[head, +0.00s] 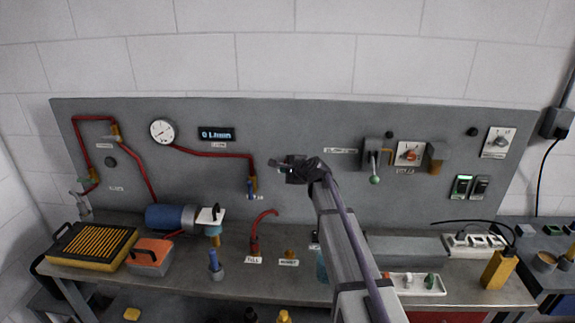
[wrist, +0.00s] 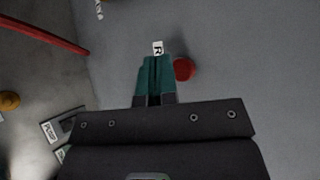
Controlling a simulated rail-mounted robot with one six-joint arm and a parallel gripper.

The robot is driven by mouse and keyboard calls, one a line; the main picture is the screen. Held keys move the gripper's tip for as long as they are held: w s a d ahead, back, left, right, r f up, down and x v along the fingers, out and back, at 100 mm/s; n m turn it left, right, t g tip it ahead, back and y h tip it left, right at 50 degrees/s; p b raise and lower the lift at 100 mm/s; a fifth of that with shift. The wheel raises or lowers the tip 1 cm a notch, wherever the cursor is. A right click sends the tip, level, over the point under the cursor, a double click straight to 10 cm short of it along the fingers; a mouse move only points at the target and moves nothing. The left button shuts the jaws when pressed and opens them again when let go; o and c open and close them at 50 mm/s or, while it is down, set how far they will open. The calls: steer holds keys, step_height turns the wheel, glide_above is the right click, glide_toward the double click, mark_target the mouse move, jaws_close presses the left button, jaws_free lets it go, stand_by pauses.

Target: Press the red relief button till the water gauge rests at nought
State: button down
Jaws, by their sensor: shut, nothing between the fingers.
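The red button (wrist: 184,69) shows in the wrist view on the grey panel, just right of my gripper's fingertips (wrist: 156,60). The teal fingers are together with nothing between them. Whether they touch the panel or the button cannot be told. In the head view my gripper (head: 278,164) is in front of the middle of the panel, and I cannot make out the button there. The round white water gauge (head: 162,131) is on the panel at left; its needle is too small to read surely.
A digital display (head: 216,134) reads about 0 L/min. Red pipes (head: 205,153) run along the panel's left part to a brass valve. A blue motor (head: 170,217), an orange-topped box (head: 150,256) and a yellow filter (head: 92,245) stand on the bench. A green-knobbed lever (head: 375,179) is to the right.

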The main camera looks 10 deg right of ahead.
steer(key=s, duration=0.2)
steer(key=s+a, duration=0.1)
steer(key=s, duration=0.1)
steer(key=shift+s+a, duration=0.1)
steer(key=shift+s, duration=0.05)
stand_by(0.5)
steer(key=s+f+n+g+h+b, duration=0.1)
steer(key=s+f+n+g, duration=0.3)
steer(key=s, duration=0.8)
steer(key=s+f+n+g+h+b, duration=0.2)
steer(key=s+f+n+g, duration=0.2)
steer(key=s+n, duration=0.3)
steer(key=s+f+n+g+h+b, duration=0.1)
steer(key=s+f+n, duration=0.4)
steer(key=s, duration=1.3)
steer(key=f+g+h, duration=0.1)
steer(key=g, duration=0.1)
steer(key=shift+d+f+n+g+b, duration=0.35)
steer(key=shift+d+n+g+b, duration=0.05)
